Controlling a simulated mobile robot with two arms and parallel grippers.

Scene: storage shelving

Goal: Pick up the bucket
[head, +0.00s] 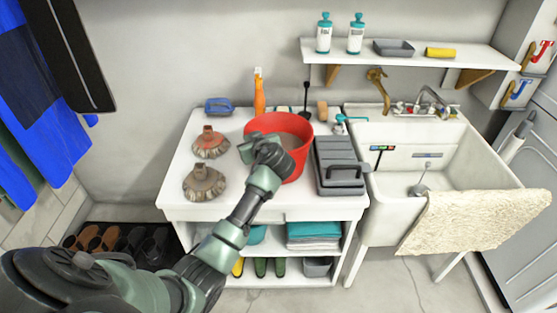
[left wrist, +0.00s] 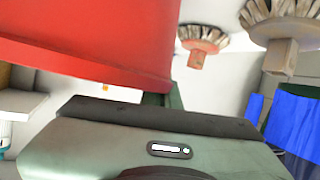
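The red bucket (head: 300,163) stands upright on the white table (head: 222,201), open at the top, with a pale inside showing. My left gripper (head: 256,144) is at the bucket's near left side, by the rim, and covers part of it. In the left wrist view the bucket (left wrist: 95,40) fills the upper left, close to my left gripper (left wrist: 158,98). The gripper's body hides most of its fingers, so I cannot tell whether they are open or touching the bucket. My right gripper is out of view.
Two round brushes (head: 205,183) lie left of the bucket. A grey toolbox (head: 340,178) stands close on its right. An orange bottle (head: 260,97) and a blue brush (head: 218,106) are behind. A white sink (head: 440,160) with a beige towel (head: 470,218) is at right.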

